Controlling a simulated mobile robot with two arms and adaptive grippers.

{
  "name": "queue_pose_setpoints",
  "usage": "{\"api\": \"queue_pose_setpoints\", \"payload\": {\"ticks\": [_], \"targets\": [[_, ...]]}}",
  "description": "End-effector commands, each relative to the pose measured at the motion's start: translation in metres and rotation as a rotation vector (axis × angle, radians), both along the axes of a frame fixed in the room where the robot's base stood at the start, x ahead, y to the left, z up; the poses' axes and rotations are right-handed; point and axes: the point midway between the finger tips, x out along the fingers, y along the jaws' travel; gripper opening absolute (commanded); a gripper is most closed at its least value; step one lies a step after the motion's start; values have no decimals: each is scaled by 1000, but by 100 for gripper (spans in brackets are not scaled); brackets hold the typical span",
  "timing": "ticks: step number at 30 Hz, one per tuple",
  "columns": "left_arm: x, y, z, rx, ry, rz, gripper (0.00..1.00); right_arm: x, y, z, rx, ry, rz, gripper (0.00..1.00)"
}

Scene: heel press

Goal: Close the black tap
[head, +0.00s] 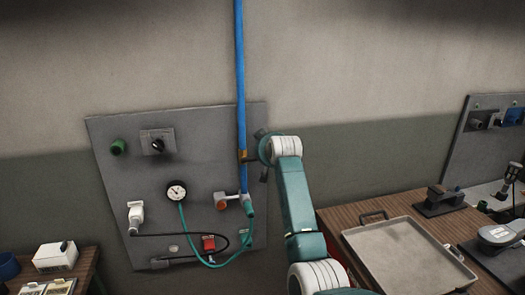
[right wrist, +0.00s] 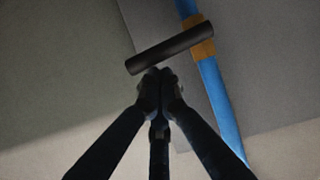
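In the right wrist view a black bar-shaped handle (right wrist: 168,48), likely the black tap's, lies at a slant across the picture, beside a brown band (right wrist: 201,49) on the blue pipe (right wrist: 222,108). My right gripper (right wrist: 158,76) has its fingers together, tips at the bar's lower edge; I cannot tell whether they touch it. Nothing shows between the fingers. In the head view my right wrist covers the place just right of the brown band (head: 243,156), so the tap is mostly hidden there. My left gripper is not in view.
The grey wall panel (head: 95,130) carries a green knob (head: 118,147), a black switch (head: 157,144), a gauge (head: 176,190), a red part (head: 208,243) and hoses. A wooden table with a metal tray (head: 400,255) stands at the right. A white box (head: 55,256) sits at lower left.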

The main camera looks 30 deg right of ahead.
Motion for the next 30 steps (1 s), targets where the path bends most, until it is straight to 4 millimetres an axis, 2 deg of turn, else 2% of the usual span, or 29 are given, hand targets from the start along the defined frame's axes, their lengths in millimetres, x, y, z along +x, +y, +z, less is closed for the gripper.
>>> {"api": "queue_pose_setpoints", "payload": {"ticks": [8, 16, 18, 30], "targets": [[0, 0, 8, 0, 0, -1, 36, 1, 0, 9, 0, -1, 0, 0], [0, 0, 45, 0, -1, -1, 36, 5, -2, 48, 0, 0, -1, 0], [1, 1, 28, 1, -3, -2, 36, -3, 1, 40, -1, -2, -1, 0], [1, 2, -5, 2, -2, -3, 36, -63, 17, 69, -2, -5, 0, 0]]}}
